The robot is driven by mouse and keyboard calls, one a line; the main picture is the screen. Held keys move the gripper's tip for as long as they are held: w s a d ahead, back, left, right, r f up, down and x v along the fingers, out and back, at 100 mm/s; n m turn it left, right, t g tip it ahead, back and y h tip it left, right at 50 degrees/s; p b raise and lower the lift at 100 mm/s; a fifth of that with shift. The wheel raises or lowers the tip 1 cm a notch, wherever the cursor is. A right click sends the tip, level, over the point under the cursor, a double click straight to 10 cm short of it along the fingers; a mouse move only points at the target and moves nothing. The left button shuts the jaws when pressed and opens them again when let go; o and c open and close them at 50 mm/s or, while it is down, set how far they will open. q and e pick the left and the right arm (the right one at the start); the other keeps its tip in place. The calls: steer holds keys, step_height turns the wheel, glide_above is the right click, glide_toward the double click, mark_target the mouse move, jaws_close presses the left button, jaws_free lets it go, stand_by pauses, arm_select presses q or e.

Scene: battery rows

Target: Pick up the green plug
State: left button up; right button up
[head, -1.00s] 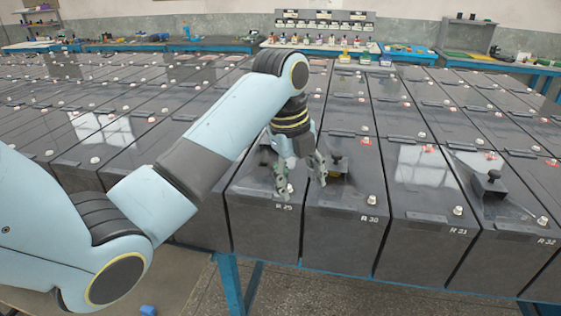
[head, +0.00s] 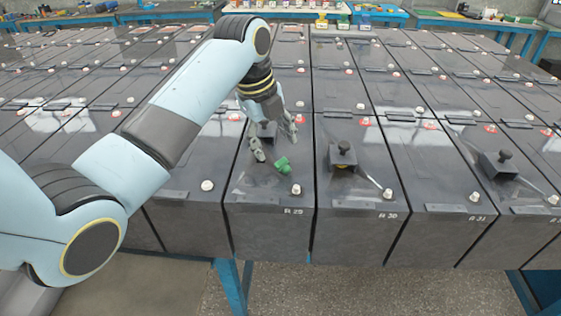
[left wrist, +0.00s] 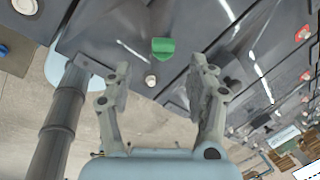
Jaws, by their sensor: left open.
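The green plug (head: 283,164) lies on top of the battery labelled R 29 (head: 265,190), close to a white-capped terminal (head: 296,189). My left gripper (head: 273,142) is open and empty, just behind the plug in the head view, with its fingers pointing down. In the left wrist view the plug (left wrist: 163,46) shows beyond the gap between the open fingertips (left wrist: 160,66), and nothing is between the fingers. I cannot tell how high the fingertips are above the battery top. My right gripper is not in view.
A black block with a knob (head: 343,153) stands on battery R 30, with a rod beside it. A similar block (head: 499,164) stands farther right. Rows of dark batteries fill the blue-legged bench (head: 231,287). Benches with small items stand at the back.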

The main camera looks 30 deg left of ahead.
mark_target(282, 163)
arm_select(q)
steer(key=shift+w+d+f, duration=0.1)
steer(key=shift+f, duration=0.4)
steer(key=shift+w+f, duration=0.1)
steer(key=shift+f, duration=0.2)
steer(key=x, duration=0.1)
steer(key=p+x, duration=0.1)
steer(key=x, duration=0.2)
steer(key=shift+w+d+f, duration=0.15)
steer(key=shift+d+f, duration=0.05)
steer(key=shift+d, duration=0.1)
steer(key=shift+w+f, duration=0.1)
steer(key=shift+f, duration=0.1)
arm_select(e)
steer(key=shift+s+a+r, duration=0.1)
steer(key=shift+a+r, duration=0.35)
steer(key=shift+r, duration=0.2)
arm_select(q)
steer(key=c, duration=0.9)
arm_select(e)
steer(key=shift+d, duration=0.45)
